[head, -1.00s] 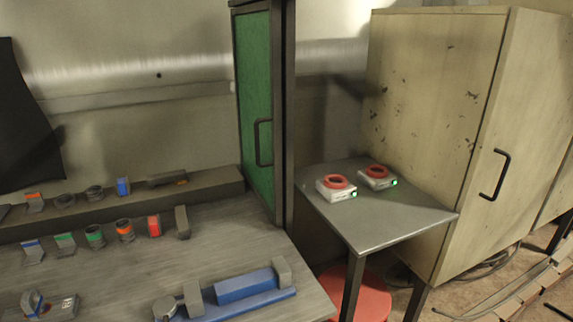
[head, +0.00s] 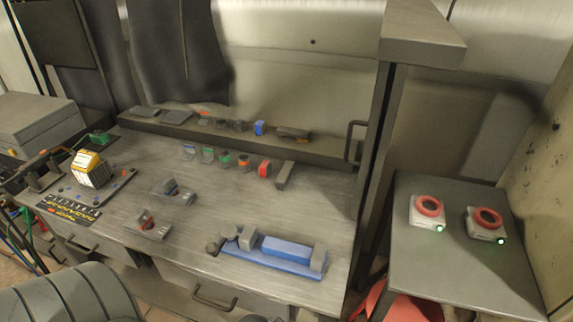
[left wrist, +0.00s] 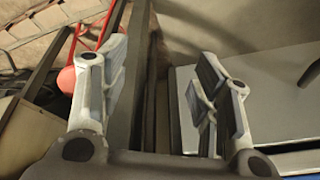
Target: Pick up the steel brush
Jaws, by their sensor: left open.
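A dark, long, low item with a brownish-yellow part (head: 292,133) lies on the ledge at the back of the workbench in the head view. It looks like the steel brush, but it is too small to be sure. My left gripper (left wrist: 160,68) shows only in the left wrist view. Its two fingers stand wide apart with nothing between them. The brush does not show in that view. My right gripper is in neither view.
The workbench (head: 200,240) carries a blue block fixture (head: 270,262), several small colored parts and a yellow-topped box (head: 88,168). A dark post (head: 372,150) separates it from a side table (head: 420,280) with two red-ringed devices. A ribbed grey chair (head: 60,300) stands in front.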

